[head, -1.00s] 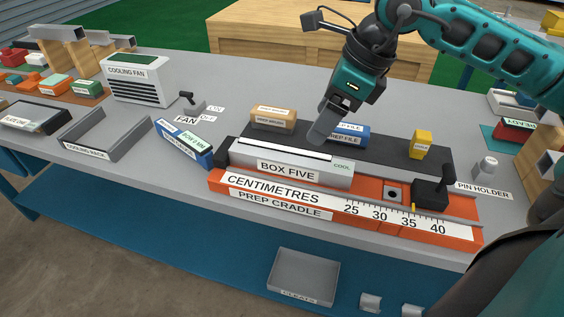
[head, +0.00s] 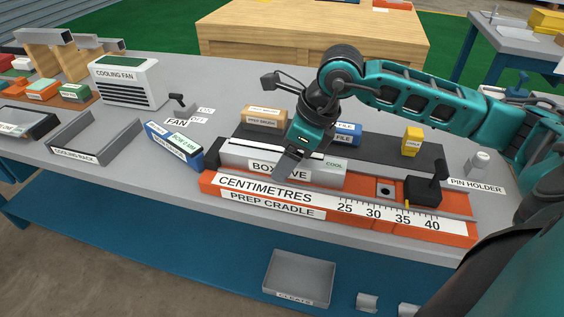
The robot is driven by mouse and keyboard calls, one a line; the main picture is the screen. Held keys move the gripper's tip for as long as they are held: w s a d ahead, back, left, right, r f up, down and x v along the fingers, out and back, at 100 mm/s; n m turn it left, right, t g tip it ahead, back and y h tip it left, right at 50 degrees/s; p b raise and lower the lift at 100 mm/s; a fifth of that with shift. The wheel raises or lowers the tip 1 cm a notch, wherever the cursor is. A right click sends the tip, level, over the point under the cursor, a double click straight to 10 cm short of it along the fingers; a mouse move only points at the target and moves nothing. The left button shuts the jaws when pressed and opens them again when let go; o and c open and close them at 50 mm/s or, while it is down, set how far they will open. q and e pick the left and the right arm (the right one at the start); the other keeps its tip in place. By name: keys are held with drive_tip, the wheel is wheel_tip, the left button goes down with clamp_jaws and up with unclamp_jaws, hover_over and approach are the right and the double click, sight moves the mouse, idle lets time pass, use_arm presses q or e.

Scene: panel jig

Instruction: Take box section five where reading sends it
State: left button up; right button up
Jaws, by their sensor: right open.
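Box section five (head: 240,157) is a grey metal bar labelled "BOX FIVE", with a "COOL" tag at its right end. It lies in the orange prep cradle (head: 215,193), whose front carries a centimetre scale from 25 to 40 in view. My right gripper (head: 286,168) points down over the bar's middle and covers part of its label. It is open; whether its fingers touch the bar I cannot tell. The grey cooling rack (head: 95,146) stands empty to the left. My left gripper is not in view.
A black stop with a lever (head: 424,191) sits at the cradle's right. Behind are a tan brush block (head: 264,116), a blue file block (head: 345,135) and a yellow block (head: 412,141). The cooling fan (head: 124,82) and a blue box (head: 172,143) stand left.

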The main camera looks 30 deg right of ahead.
drive_tip(key=c, duration=1.2)
drive_tip(key=shift+r, duration=0.1)
drive_tip(key=shift+c, duration=0.3)
drive_tip(key=shift+r, duration=0.1)
